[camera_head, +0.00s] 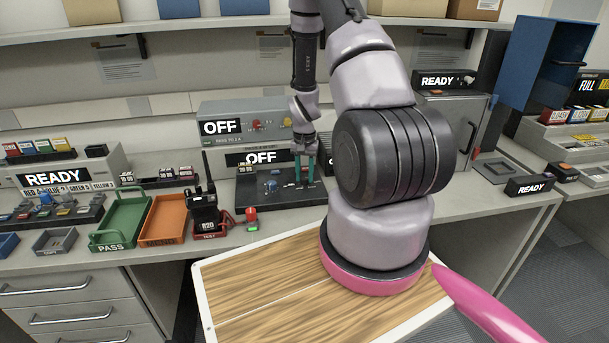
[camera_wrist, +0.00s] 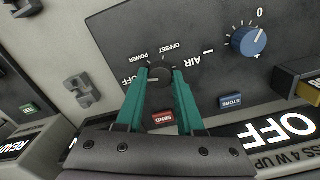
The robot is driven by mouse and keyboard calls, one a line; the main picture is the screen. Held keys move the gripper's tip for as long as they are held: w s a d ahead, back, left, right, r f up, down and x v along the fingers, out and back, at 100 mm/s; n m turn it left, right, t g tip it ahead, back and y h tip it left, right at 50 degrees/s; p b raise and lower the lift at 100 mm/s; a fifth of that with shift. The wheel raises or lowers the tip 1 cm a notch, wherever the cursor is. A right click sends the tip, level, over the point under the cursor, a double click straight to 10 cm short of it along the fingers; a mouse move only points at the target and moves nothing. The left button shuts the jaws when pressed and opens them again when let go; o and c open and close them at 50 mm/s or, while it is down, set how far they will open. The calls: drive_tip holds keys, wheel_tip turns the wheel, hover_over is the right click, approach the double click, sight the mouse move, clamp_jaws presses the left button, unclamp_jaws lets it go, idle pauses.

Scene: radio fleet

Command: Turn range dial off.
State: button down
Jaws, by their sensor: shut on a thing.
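The dark round dial (camera_wrist: 159,83) on a black panel (camera_wrist: 120,30) sits between the teal fingers of my gripper (camera_wrist: 159,72) in the wrist view. Marks around it include OFF, on its left side, and AIR. No label reading "range" is legible. The fingers are shut on the dial's sides and partly cover it. Which mark the dial points to is hard to tell. In the head view my gripper (camera_head: 304,172) reaches straight down to the bench panel (camera_head: 285,198), and the dial is hidden there. A lit display behind the panel reads OFF (camera_head: 262,158).
A blue scaled knob (camera_wrist: 248,41), a red button (camera_wrist: 163,118) and a blue button (camera_wrist: 231,100) are close to the fingers. A black radio (camera_head: 204,210) stands left of the panel, beside orange (camera_head: 164,220) and green (camera_head: 121,222) trays. A grey instrument (camera_head: 245,110) stands behind.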

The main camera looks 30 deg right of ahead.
sight(304, 177)
drive_tip(key=shift+n, duration=1.1)
drive_tip(key=c, duration=0.5)
unclamp_jaws()
drive_tip(key=shift+r, duration=0.15)
wheel_tip(304, 177, up, 11)
drive_tip(key=shift+f, duration=0.2)
